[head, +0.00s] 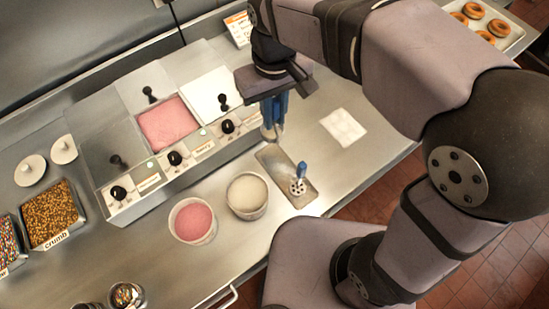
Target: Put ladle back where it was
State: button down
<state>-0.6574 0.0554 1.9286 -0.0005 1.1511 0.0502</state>
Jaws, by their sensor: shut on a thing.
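My gripper (271,92) is at the upper middle of the head view, pointing down and shut on the ladle (272,113). The ladle has a blue handle and hangs upright, its metal lower end above the back end of a shallow metal tray (308,197). The exact gap to the counter is hard to judge. A second blue-handled tool (301,170) with a perforated metal head stands in that tray. A glaze well (168,124) filled with pink glaze is open, left of my gripper.
Metal lids with black knobs cover the neighbouring wells. A tub of cream glaze (247,194) and a tub of pink glaze (193,220) stand in front. A white paper square (343,128) lies to the right. Sprinkle bins (53,213) are at left, doughnuts (484,25) at top right.

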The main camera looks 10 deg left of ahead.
jog(key=shift+s+d+f+n, duration=0.3)
jog(key=shift+s+f, duration=0.1)
jog(key=shift+s, duration=0.05)
jog(key=shift+n, duration=0.7)
jog(key=shift+f+p, duration=0.9)
jog(key=shift+f, duration=4.05)
jog(key=shift+f, duration=0.15)
jog(key=c, duration=1.7)
grip_release()
